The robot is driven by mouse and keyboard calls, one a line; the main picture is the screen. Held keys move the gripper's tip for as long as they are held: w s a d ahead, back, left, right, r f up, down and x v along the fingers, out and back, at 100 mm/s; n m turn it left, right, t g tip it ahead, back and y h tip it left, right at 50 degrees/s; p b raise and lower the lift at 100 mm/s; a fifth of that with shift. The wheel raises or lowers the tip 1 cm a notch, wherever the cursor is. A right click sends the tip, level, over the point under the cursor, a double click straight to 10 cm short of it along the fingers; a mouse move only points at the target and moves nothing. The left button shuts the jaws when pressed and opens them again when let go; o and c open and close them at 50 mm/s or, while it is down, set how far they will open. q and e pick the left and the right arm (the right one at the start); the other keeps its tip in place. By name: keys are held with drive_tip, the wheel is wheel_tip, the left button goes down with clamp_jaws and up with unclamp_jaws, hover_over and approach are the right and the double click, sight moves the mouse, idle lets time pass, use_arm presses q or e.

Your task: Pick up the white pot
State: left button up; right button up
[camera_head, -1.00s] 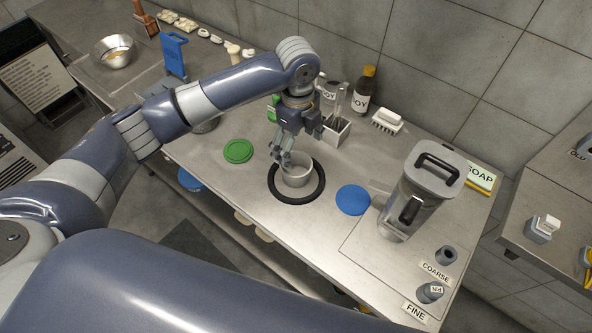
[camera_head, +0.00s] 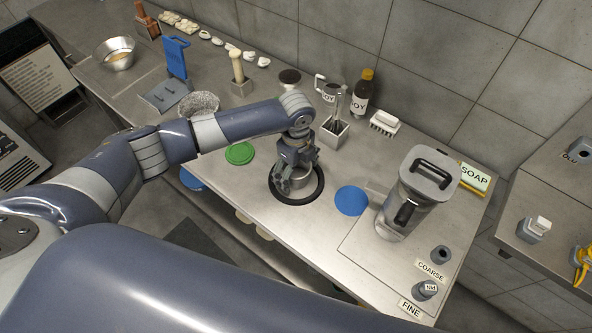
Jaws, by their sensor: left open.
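The pot (camera_head: 304,179) looks small, round and pale grey-white. It sits inside the black ring (camera_head: 317,195) on the steel counter. My left gripper (camera_head: 288,184) is open and low at the left side of the pot, and it covers part of the pot's rim and wall. I cannot tell whether the fingers touch the pot or whether one is inside it. My right gripper is not in view.
A green disc (camera_head: 239,153) lies left of the ring, and a blue disc (camera_head: 351,201) lies right of it. A utensil holder (camera_head: 334,134) and a dark bottle (camera_head: 363,92) stand behind. A tall grey canister (camera_head: 408,207) stands to the right.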

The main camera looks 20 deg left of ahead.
use_arm(q)
drive_tip(key=c, duration=1.1)
